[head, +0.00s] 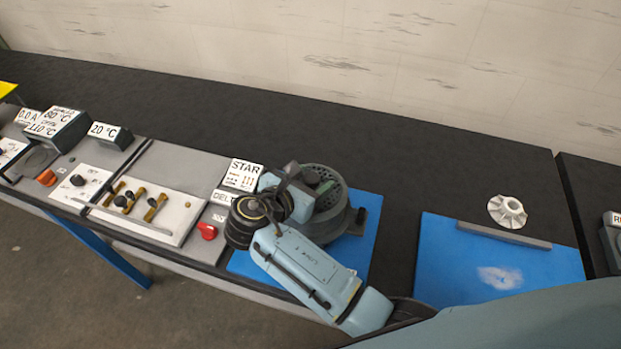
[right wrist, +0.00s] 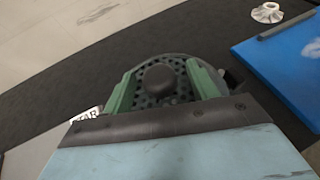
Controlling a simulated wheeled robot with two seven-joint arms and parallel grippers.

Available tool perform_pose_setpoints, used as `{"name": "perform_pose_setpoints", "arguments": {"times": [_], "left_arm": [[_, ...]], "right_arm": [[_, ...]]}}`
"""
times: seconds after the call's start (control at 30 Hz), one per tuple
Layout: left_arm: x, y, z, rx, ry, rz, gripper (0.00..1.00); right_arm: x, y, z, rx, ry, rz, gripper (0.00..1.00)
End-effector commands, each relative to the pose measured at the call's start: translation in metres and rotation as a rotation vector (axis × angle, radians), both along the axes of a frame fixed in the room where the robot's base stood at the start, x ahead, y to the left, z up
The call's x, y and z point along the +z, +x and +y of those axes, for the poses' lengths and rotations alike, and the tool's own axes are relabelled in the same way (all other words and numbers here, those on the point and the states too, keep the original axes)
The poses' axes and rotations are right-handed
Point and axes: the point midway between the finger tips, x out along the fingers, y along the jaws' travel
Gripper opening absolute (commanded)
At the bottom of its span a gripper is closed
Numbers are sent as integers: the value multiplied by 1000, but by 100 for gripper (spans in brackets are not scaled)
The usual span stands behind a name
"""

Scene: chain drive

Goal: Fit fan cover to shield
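The fan cover (head: 330,186) is a round grey-green part with a perforated top, on the blue mat left of centre in the head view. A darker grey-green body (head: 338,222) shows below it, probably the shield; my arm hides much of the join. In the right wrist view the perforated cover (right wrist: 160,60) fills the middle, with a dark round knob (right wrist: 160,80) at its centre. My right gripper (right wrist: 160,73) is over the cover. Its two green fingers stand apart on either side of the knob, with gaps between, so it looks open. My left gripper is out of view.
A white fan wheel (head: 507,211) lies on the black bench behind the right blue mat (head: 450,270), near a grey bar (head: 503,235). To the left are a STAR sign (head: 242,174), a red knob (head: 207,231) and a terminal panel (head: 150,215). The back of the bench is clear.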

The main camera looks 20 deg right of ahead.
Motion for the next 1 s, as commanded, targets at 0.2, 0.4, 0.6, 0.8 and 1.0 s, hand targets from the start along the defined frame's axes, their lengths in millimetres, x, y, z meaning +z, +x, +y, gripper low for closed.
{"name": "perform_pose_setpoints", "arguments": {"times": [0.2, 0.4, 0.6, 0.8, 1.0], "left_arm": [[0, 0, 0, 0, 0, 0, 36], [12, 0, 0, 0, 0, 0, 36], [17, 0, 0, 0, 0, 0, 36], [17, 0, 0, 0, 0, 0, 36], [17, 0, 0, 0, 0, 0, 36]], "right_arm": [[-2, -1, 0, -1, 1, 5, 58], [7, -9, 11, 1, 1, 6, 58], [20, -32, 41, 3, 5, 4, 58], [37, -57, 73, 1, 3, 2, 58], [48, -72, 92, 0, 1, 2, 58]]}}
